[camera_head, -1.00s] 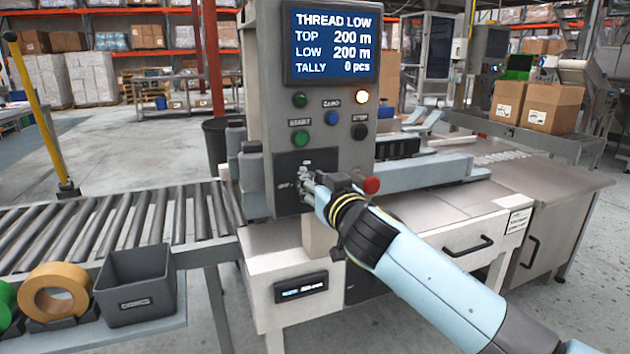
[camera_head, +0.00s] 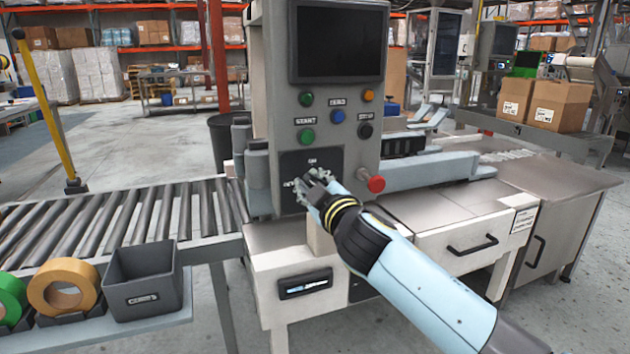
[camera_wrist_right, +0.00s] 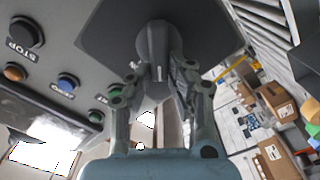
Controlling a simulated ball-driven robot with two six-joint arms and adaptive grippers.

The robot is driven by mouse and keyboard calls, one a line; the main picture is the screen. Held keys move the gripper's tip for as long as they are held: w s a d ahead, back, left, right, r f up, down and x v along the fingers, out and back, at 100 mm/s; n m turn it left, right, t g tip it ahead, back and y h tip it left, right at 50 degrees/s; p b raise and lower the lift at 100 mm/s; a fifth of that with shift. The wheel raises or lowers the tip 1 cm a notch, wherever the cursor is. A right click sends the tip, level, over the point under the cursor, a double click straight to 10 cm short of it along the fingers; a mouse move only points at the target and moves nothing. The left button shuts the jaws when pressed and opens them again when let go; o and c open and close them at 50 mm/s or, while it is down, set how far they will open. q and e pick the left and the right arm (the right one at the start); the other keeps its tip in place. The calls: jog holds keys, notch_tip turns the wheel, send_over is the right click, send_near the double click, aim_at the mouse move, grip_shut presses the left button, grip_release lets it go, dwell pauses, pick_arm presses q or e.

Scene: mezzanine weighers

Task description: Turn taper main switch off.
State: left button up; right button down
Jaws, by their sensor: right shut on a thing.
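The taper's control panel (camera_head: 355,120) stands upright in the head view, with a dark, blank screen (camera_head: 340,42) at its top. The main switch sits on a dark plate (camera_head: 327,160) below the buttons, with an "ON" mark above it. My right gripper (camera_head: 308,183) is at this plate and covers most of the switch. In the right wrist view its fingers (camera_wrist_right: 158,85) are closed around the grey switch handle (camera_wrist_right: 157,40) in front of the dark plate. My left gripper is not in view.
Above the plate are green, blue, amber and black buttons (camera_head: 337,116). A red knob (camera_head: 376,184) sticks out close to the right of my gripper. A roller conveyor (camera_head: 130,222) lies left, with tape rolls (camera_head: 62,287) and a grey bin (camera_head: 143,285) in front.

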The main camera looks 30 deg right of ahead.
jog(key=shift+a+f+n, duration=0.1)
jog(key=shift+f+n, duration=0.15)
jog(key=shift+n, duration=1.15)
jog(key=shift+a+f+n, duration=0.1)
jog(key=shift+f+n, duration=0.2)
jog(key=shift+n, duration=1.1)
jog(key=shift+a+f+n, duration=0.1)
jog(key=shift+f+n, duration=0.15)
jog(key=shift+n, duration=1.15)
jog(key=c, duration=1.2)
grip_release()
jog(key=shift+c, duration=0.2)
jog(key=shift+w, duration=0.1)
jog(key=v, duration=1.2)
jog(key=shift+f, duration=0.1)
